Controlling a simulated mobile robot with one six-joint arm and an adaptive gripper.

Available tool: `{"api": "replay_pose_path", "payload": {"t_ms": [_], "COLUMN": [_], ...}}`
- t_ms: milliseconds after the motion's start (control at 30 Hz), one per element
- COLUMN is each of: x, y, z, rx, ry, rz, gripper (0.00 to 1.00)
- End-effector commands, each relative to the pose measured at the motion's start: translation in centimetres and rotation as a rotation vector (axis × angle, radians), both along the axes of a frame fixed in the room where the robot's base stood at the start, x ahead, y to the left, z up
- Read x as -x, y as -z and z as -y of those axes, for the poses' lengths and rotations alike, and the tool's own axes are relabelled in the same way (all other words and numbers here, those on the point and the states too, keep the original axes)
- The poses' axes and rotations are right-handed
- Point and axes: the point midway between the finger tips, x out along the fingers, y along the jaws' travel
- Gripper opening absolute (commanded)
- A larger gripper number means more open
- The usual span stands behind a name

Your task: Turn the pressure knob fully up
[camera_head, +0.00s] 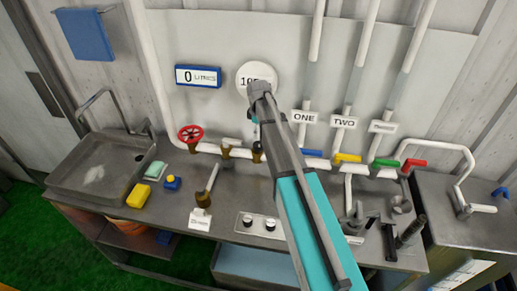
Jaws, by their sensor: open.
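Two dark round knobs, a left one (248,220) and a right one (270,225), sit on a small white panel (259,235) at the bench's front. Their markings are too small to read, so I cannot tell which is the pressure knob or how far it is turned. My arm reaches up from the lower right, just right of the knobs, and ends in front of a round white dial (257,72) on the back wall. The dial's reading is partly covered. My gripper's jaws cannot be made out; the arm seems to hide them.
A red handwheel (190,133) and several coloured valve handles line the pipe along the wall. A lever (208,185) stands left of the knobs. A sink (97,175), yellow sponge (138,195) and blue button (172,183) are at left. Black fittings (410,232) stand at right.

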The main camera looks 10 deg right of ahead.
Motion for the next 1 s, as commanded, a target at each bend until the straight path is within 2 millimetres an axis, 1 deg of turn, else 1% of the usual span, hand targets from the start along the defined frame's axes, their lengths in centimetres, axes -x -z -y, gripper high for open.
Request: {"api": "replay_pose_path", "payload": {"t_ms": [33, 600, 800, 1000], "x": [0.0, 0.0, 0.0, 0.0], "y": [0.8, 5.3, 6.7, 7.5], "z": [0.0, 0.1, 0.1, 0.2], "rx": [0.0, 0.0, 0.0, 0.0], "ry": [0.0, 0.001, 0.002, 0.002], "rz": [0.0, 0.0, 0.0, 0.0], "gripper": [1.0, 1.0, 1.0, 1.0]}}
